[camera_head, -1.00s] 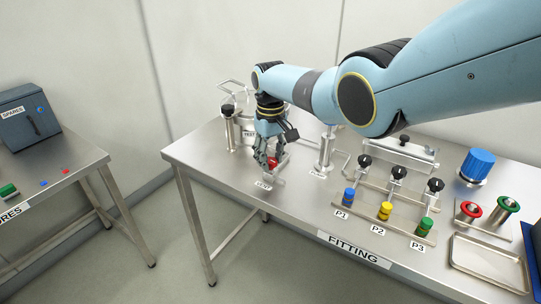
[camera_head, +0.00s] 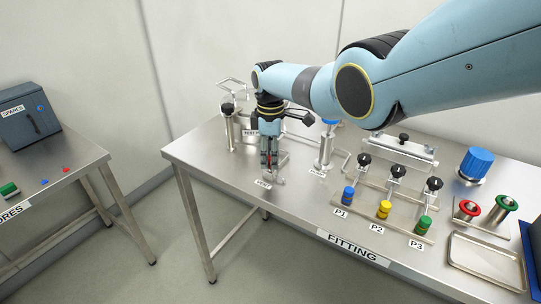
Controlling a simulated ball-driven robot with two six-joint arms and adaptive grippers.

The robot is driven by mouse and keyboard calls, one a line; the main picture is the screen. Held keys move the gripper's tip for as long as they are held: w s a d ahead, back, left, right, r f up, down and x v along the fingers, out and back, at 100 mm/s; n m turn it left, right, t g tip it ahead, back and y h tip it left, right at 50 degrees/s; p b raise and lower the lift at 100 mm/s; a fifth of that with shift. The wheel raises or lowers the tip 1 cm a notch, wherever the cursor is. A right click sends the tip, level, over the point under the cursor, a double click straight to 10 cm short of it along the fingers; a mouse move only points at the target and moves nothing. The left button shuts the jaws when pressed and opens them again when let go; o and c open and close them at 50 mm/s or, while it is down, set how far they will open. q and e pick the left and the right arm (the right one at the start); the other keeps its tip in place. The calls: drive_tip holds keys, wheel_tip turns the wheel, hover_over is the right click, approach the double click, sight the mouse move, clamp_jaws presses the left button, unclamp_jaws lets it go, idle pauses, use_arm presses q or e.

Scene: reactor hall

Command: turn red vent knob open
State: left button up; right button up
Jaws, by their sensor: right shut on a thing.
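The red vent knob (camera_head: 269,160) is mostly hidden behind the fingers of my right gripper (camera_head: 268,165). Only a small bit of red shows between them. The gripper points down and is shut on the knob, above the vent fitting at the left part of the fitting table. A white label (camera_head: 263,183) lies on the table just in front of it. How far the knob is turned cannot be seen. My left gripper is not in view.
The fitting table (camera_head: 300,215) holds P1, P2 and P3 valves with a blue (camera_head: 348,194), a yellow (camera_head: 384,209) and a green piece (camera_head: 422,225). A metal post (camera_head: 326,150) stands close right of the gripper, a black-topped one (camera_head: 229,125) behind left. The table's front left is clear.

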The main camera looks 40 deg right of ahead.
sight(270, 159)
drive_tip(key=shift+w+r+n, duration=0.1)
drive_tip(key=shift+n, duration=1)
drive_tip(key=o, duration=1.1)
drive_tip(key=shift+o, duration=0.2)
wheel_tip(270, 159, up, 12)
